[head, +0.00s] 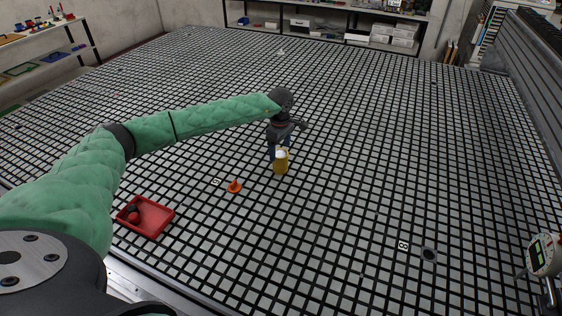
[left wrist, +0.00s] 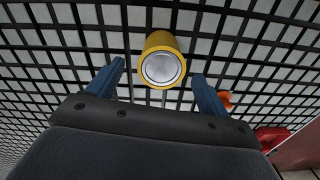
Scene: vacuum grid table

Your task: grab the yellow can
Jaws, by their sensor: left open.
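The yellow can (head: 281,165) stands upright on the black-and-white grid table, right under my left gripper in the head view. In the left wrist view the yellow can (left wrist: 162,60) shows its round silvery top, with its yellow side around it. My left gripper (head: 277,151) points down at the can. In the left wrist view its two blue fingers (left wrist: 160,80) are apart, one to each side of the can's near end, with gaps visible. The fingers do not appear to touch the can. My right gripper is not in view.
An orange cone-like piece (head: 235,187) stands left of the can. A red tray (head: 154,229) with a dark red item in it lies further left. A dial gauge (head: 543,255) stands at the right edge. The grid table (head: 380,150) is clear around the can on the right.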

